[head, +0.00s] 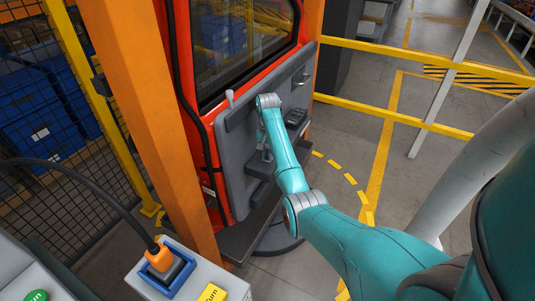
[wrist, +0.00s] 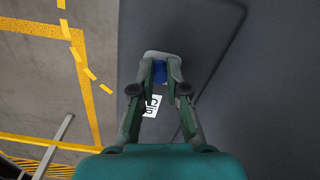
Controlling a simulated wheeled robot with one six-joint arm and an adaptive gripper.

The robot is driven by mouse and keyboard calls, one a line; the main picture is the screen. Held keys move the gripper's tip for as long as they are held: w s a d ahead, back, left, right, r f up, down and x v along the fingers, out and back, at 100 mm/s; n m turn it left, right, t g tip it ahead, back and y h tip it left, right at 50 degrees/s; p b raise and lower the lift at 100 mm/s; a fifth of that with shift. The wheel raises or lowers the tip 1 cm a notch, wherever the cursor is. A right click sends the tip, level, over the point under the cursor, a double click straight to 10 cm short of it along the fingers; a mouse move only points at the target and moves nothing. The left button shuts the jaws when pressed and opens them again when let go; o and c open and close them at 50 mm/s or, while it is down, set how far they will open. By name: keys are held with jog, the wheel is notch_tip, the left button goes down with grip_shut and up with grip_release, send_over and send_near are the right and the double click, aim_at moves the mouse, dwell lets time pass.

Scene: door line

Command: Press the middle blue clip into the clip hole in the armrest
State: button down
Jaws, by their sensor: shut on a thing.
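My gripper (wrist: 160,82) is shut on a blue clip (wrist: 160,70), which shows between the fingertips in the wrist view. A pale grey rounded piece (wrist: 160,54) shows at the fingertips behind the clip. The dark grey armrest (wrist: 208,30) lies beyond the fingertips. The clip hole cannot be made out, and I cannot tell whether the clip touches the armrest. In the head view my gripper (head: 264,153) is small, in front of the grey inner panel of the orange-red door (head: 215,165); the clip cannot be made out there.
A white printed label (wrist: 152,106) lies beside the fingers. An orange post (head: 150,120) stands left of the door. A control box with a yellow button label (head: 212,293) is at the front. Yellow rails (head: 420,60) run behind; floor right of the door is open.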

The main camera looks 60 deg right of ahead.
jog(key=c, duration=1.1)
grip_release()
